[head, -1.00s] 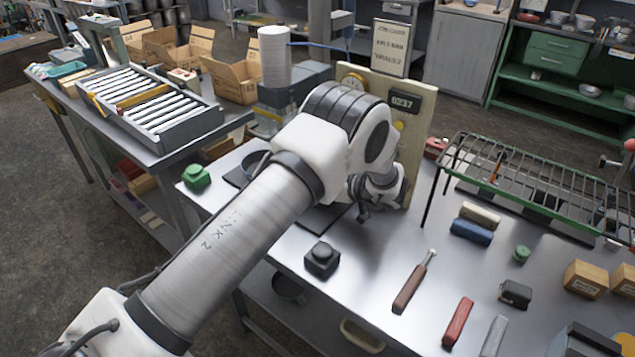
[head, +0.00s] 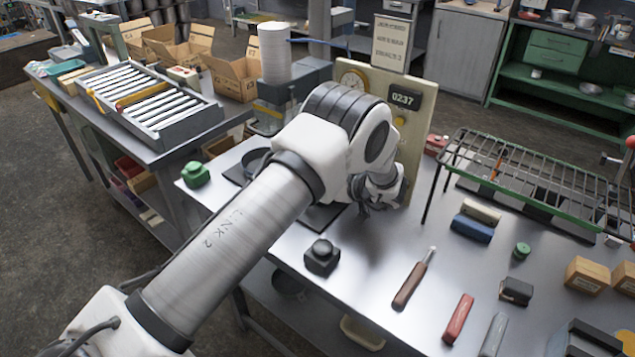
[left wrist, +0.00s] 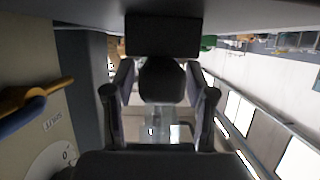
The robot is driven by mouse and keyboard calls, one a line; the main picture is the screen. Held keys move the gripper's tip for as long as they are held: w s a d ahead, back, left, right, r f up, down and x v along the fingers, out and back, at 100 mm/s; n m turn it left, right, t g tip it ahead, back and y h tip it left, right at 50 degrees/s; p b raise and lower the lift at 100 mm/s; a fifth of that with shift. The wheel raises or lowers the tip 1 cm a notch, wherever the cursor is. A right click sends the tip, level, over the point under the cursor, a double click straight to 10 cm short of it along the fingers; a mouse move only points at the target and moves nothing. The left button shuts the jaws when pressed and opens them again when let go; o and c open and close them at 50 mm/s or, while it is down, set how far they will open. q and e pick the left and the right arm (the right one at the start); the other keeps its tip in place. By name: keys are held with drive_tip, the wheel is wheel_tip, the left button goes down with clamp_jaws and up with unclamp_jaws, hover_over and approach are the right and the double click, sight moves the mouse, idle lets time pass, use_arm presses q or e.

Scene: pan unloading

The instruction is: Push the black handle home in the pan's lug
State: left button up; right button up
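My left arm crosses the head view from the lower left. Its gripper (head: 364,208) is small and partly hidden behind the wrist, low over the table beside the upright panel. In the left wrist view the two fingers of my left gripper (left wrist: 160,75) stand apart. A dark rounded thing (left wrist: 162,83), possibly the black handle, lies between them; contact on both sides is unclear. A black block (left wrist: 163,35) shows beyond it. A dark round rim (head: 257,160), possibly the pan, shows behind my arm in the head view. The lug cannot be made out. My right gripper is not in view.
The upright panel (head: 418,105) stands close beside my gripper. A black knobbed block (head: 322,257) and a green one (head: 195,174) sit on the table. Brown (head: 410,285) and red (head: 458,318) pieces lie right. A wire rack (head: 540,178) stands at the right back.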

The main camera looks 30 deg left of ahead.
use_arm(q)
drive_tip(key=w+v, duration=0.1)
drive_tip(key=v, duration=1.1)
drive_tip(key=shift+s, duration=0.45)
